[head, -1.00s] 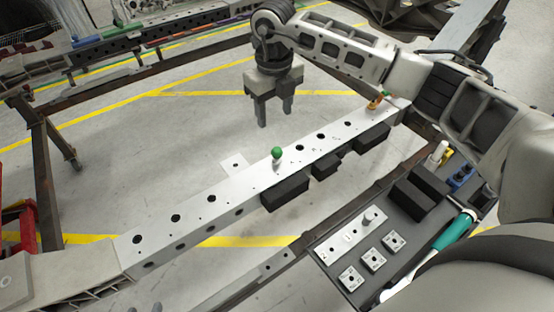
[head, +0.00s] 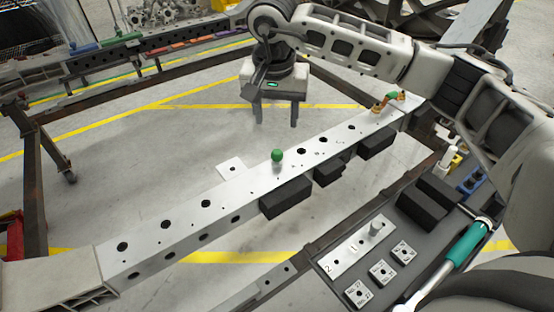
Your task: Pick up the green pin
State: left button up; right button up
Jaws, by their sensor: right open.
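The green pin (head: 277,156) has a round green head and stands upright on the long light-grey beam (head: 187,215), near its middle. My right gripper (head: 276,118) points downward with its two fingers apart and nothing between them. In the picture it is just above the pin, apart from it and over the far side of the beam. Another green-topped part with orange pieces (head: 389,98) sits at the beam's right end. My left gripper is not in view.
Black blocks (head: 287,197) are fixed along the beam's near side. A dark tray (head: 305,246) at the lower right holds a numbered plate (head: 345,259), small square blocks (head: 382,271) and a teal-handled tool (head: 467,244). Floor shows beyond the beam.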

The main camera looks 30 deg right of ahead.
aim_at(277, 151)
jog(key=f, duration=0.4)
jog(key=w+f, duration=0.1)
jog(key=f, duration=0.3)
jog(key=w+d+f, duration=0.1)
jog(key=f, duration=0.4)
jog(key=shift+d, duration=0.1)
grip_shut()
